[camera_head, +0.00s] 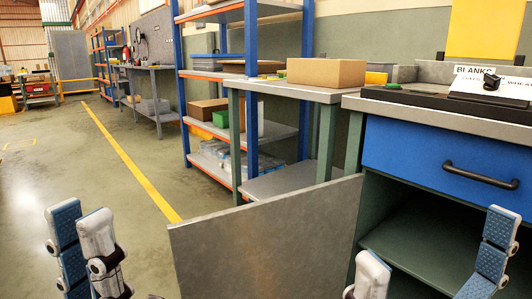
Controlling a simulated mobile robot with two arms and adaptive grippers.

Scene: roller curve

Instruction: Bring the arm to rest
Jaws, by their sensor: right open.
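My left gripper (81,222) is at the lower left of the head view, with two pale fingers with blue pads pointing up. One finger partly overlaps the other, so the gap between them cannot be judged. No object shows between them. My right gripper (437,238) is at the lower right, in front of the open shelf space of the blue-drawer bench. Its fingers are wide apart with nothing between them. The lower parts of both grippers are cut off by the frame's bottom edge.
A grey panel (260,240) stands between the grippers. The bench has a blue drawer (440,150) and a black tray (430,97) on top. A cardboard box (326,72) sits on the table behind. Shelving (254,100) stands beyond. The floor (70,160) at left is clear around a yellow line.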

